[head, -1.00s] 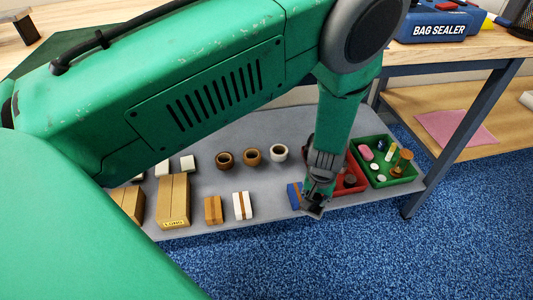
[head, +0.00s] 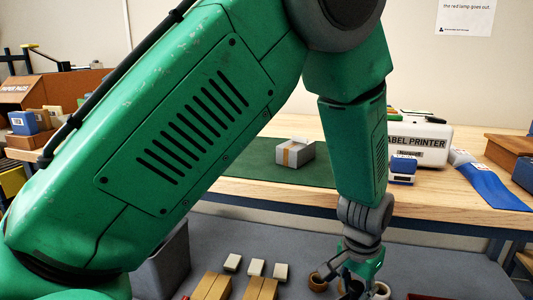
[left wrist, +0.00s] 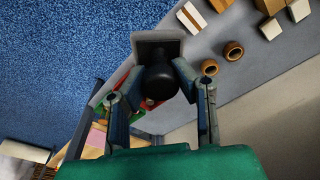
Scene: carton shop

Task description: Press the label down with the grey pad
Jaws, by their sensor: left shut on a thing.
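My left gripper (head: 357,284) is low at the bottom of the head view, over the grey lower shelf, partly cut off by the frame edge. In the left wrist view its fingers (left wrist: 160,74) are shut on the black knob of a dark grey block, which looks like the grey pad (left wrist: 145,50). A carton (head: 295,154) with a brown strip and a raised pale flap or piece on top sits on the green mat (head: 255,171) on the bench. I cannot make out a label on it. My right gripper is not in view.
A white label printer (head: 418,146) and a small blue device (head: 402,170) stand right of the mat. A blue strip (head: 493,188) lies farther right. Tape rolls (left wrist: 233,50), small white boxes (head: 256,267) and brown cartons (head: 213,286) are on the shelf.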

